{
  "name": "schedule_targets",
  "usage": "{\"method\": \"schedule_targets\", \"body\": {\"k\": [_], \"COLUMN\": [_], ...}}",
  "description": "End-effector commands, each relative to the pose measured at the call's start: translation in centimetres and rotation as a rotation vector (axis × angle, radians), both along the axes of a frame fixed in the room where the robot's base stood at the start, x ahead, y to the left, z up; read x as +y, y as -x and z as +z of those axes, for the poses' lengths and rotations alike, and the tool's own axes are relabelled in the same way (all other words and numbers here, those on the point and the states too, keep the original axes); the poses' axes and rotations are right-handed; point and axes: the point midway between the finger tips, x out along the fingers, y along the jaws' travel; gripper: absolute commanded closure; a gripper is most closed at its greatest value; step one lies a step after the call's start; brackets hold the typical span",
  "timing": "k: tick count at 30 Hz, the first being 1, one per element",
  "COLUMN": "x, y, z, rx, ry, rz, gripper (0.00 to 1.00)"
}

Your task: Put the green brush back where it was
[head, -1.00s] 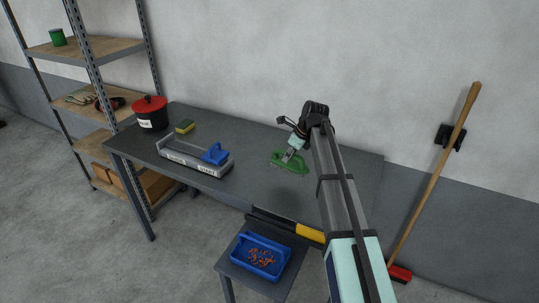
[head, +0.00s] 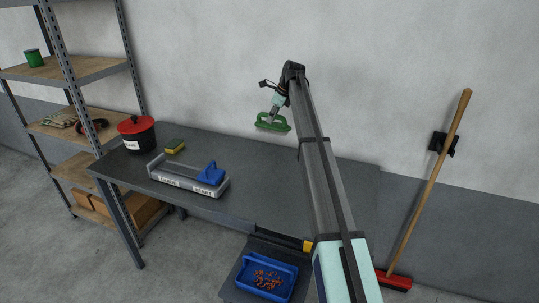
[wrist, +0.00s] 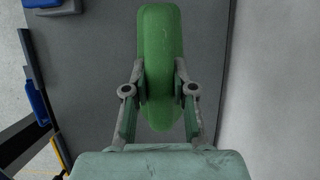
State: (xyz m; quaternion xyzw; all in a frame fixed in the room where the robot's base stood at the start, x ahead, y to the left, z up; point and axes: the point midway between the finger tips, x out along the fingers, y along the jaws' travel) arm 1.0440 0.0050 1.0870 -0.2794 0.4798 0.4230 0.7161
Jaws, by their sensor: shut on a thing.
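The green brush (head: 272,123) is held in my gripper (head: 276,112), raised above the back of the grey table. Its bristles face down in the head view. In the wrist view the brush (wrist: 160,50) lies lengthwise between the two fingers of my gripper (wrist: 160,88), which are shut on it. The grey table top (head: 250,185) is bare below the brush. The spot where the brush was before is not marked in these views.
On the table's left stand a grey tray (head: 172,178) with a blue tool (head: 210,174), a yellow sponge (head: 175,146) and a red-lidded black pot (head: 137,134). A blue bin (head: 268,278) with copper bits sits in front. A broom (head: 430,185) leans right.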

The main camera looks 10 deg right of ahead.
Motion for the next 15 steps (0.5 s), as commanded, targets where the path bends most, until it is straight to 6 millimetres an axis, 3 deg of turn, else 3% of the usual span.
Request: {"method": "schedule_targets", "body": {"k": [9, 15], "x": [0.0, 0.0], "y": [0.1, 0.0], "z": [-7.7, -11.3], "rx": [0.003, 0.000], "ry": [0.000, 0.000], "rz": [-0.001, -0.002], "gripper": [1.00, 1.00]}}
